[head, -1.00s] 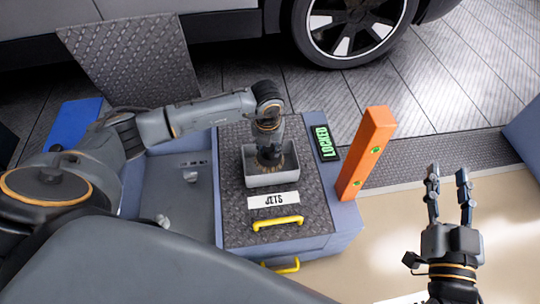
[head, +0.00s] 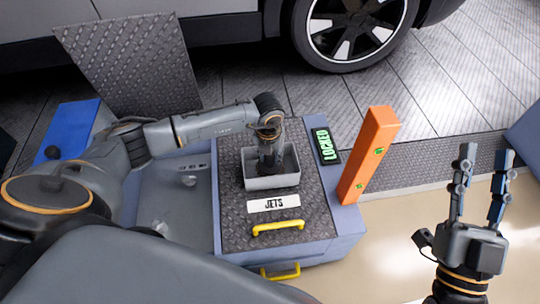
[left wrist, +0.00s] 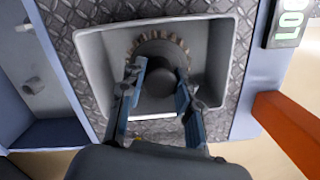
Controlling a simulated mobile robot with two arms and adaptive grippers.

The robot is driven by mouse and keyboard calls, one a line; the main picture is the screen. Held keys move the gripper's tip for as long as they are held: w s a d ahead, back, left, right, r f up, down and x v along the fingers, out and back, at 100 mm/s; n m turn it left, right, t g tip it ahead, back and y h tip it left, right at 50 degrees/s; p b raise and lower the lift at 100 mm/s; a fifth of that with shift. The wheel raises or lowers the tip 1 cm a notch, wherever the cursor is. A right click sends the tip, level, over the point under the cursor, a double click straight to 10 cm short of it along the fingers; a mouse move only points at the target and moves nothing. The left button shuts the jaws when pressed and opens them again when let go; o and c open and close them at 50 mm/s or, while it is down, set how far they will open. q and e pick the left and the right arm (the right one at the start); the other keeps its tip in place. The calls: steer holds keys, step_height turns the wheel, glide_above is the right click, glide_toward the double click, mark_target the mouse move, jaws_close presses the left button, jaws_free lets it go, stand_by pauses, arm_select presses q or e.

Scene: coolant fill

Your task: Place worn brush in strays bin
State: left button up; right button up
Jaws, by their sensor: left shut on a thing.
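A grey open bin (head: 272,182) stands on the dark tread-plate top of a blue cabinet, behind a label reading JETS (head: 274,203). No label naming strays is readable. My left gripper (head: 268,168) points down into this bin. In the left wrist view, the left gripper (left wrist: 158,92) is shut on the round brush (left wrist: 160,78), which has a dark hub and a ring of tan bristles. The brush is within the outline of the bin (left wrist: 92,70); whether it touches the floor is unclear. My right gripper (head: 484,165) is open and empty at the right.
An orange post (head: 368,155) stands right of the cabinet, beside a LOCKED sign (head: 325,145). A tread-plate panel (head: 130,65) stands behind at the left, and a car (head: 230,20) is at the back.

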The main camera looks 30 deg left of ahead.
arm_select(q)
steer(key=shift+f, duration=0.15)
steer(key=o, duration=0.9)
